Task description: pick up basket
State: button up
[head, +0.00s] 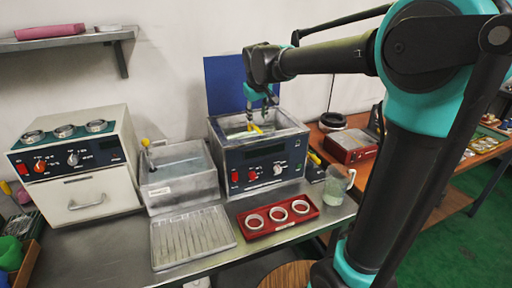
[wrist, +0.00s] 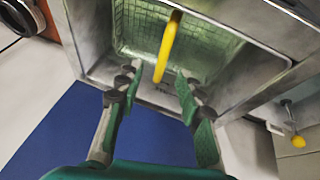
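The wire mesh basket (wrist: 205,52) sits inside the tank of the cleaning machine (head: 262,160). Its yellow handle (wrist: 169,42) rises toward the wrist camera and also shows in the head view (head: 256,129). My gripper (wrist: 160,88) is over the tank, pointing down, with its two green-padded fingers apart on either side of the handle's near end. I see no contact between fingers and handle. In the head view my gripper (head: 261,105) is just above the handle. Much of the basket is hidden by the tank walls in the head view.
A grey bath (head: 180,180) with a yellow-knobbed piece (head: 146,142) stands left of the machine. In front are a ribbed tray (head: 190,238) and a red tray (head: 253,229) with three rings. A glass jug (head: 337,185) stands right; a blue panel (head: 226,84) stands behind.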

aim_at(257, 128)
jog(key=x, duration=0.8)
jog(key=shift+s+a+f, duration=0.1)
jog(key=shift+s+f, duration=0.05)
jog(key=shift+s, duration=0.15)
grip_shut()
